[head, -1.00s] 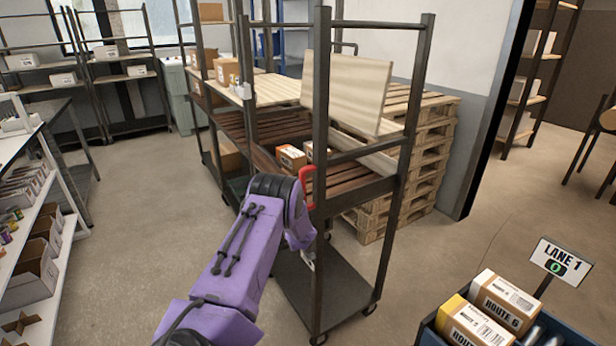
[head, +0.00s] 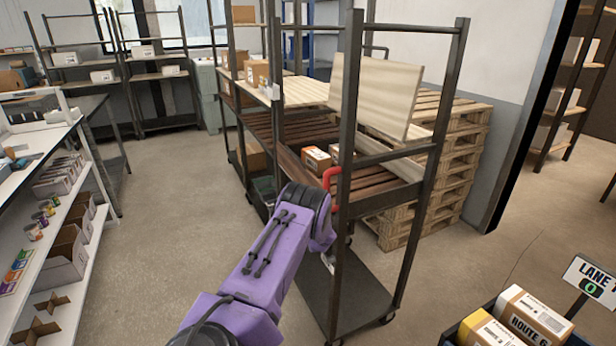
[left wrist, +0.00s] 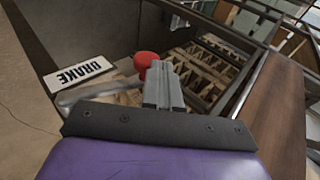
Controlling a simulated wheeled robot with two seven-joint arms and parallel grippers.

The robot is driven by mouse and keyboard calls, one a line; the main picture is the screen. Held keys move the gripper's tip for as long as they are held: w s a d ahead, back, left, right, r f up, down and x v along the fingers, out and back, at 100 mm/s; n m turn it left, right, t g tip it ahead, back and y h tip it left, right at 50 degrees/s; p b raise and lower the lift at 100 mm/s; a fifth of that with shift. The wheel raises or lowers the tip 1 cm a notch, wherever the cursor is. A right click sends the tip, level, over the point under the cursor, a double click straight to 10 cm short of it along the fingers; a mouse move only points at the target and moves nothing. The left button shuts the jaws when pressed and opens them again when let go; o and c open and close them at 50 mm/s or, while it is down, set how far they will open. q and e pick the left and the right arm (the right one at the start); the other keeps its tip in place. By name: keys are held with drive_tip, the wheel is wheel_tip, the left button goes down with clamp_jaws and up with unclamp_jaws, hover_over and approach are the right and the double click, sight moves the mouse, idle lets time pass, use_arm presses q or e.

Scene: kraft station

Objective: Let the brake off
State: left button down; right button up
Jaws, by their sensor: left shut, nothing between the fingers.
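A white BRAKE sign (left wrist: 78,73) shows upside down in the left wrist view. Beside it is a grey lever (left wrist: 95,94) and a round red knob (left wrist: 146,60). My left gripper (left wrist: 162,72) is shut and empty, its fingertips right by the knob; I cannot tell whether they touch. A red handle (head: 331,178) shows on that post. My right gripper is not in view.
The cart carries boxes (head: 316,158) and a pale board (head: 375,95). Stacked pallets (head: 450,150) stand behind it. A white shelf unit (head: 95,205) is at left, and a crate with ROUTE 6 boxes (head: 532,315) at lower right.

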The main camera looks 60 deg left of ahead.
use_arm(q)
drive_tip(key=shift+w+r, duration=0.1)
drive_tip(key=s+d+r+p, duration=0.3)
drive_tip(key=d+r, duration=0.3)
drive_tip(key=r, duration=0.6)
drive_tip(key=shift+d+p, duration=0.25)
drive_tip(key=shift+p, duration=0.6)
drive_tip(key=shift+w, duration=0.1)
